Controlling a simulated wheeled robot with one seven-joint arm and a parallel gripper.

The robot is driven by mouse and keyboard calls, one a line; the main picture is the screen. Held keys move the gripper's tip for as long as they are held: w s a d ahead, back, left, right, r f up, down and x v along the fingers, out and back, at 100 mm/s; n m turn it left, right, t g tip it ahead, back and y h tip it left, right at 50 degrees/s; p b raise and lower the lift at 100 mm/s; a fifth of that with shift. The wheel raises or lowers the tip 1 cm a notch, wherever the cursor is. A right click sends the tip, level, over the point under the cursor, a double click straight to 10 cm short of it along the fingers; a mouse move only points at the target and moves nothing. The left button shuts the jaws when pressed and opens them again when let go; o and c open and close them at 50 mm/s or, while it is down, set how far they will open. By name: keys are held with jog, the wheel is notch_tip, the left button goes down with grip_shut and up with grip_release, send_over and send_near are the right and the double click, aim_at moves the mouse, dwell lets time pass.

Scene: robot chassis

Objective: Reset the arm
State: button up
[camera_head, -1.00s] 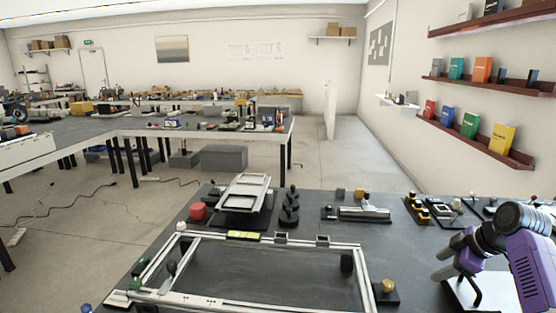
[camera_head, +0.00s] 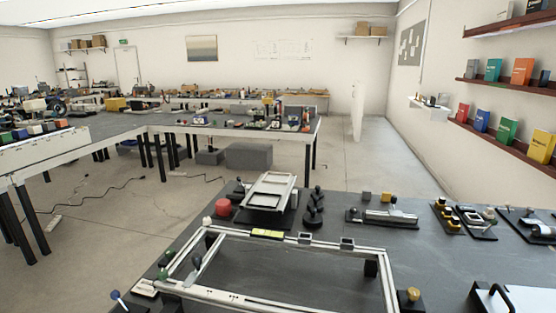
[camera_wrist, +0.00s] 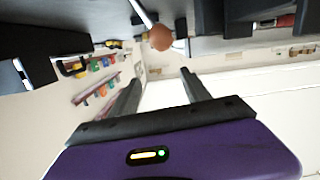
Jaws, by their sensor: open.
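My gripper (camera_wrist: 162,88) shows in the wrist view as a purple body with two dark fingers spread apart. It is open, and nothing sits between the fingers. The wrist view is tipped, with the dark table edge and parts along the top and a pale wall and floor behind the fingers. No part of my arm or gripper shows in the head view now.
Wall shelves (camera_head: 500,140) hold coloured boxes. Open floor lies at left.

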jog(key=s+a+r+y, duration=0.1)
jog(key=s+a, duration=0.4)
jog(key=s, duration=0.7)
jog(key=s+a+r+n+y, duration=0.1)
jog(key=s+a, duration=0.4)
jog(key=s, duration=0.6)
jog(key=s+a+r+n+g+y, duration=0.1)
jog(key=s+a, duration=0.4)
jog(key=s, duration=0.7)
jog(key=shift+s+r+y, duration=0.35)
jog(key=shift+r+y, duration=0.05)
jog(key=shift+y, duration=0.2)
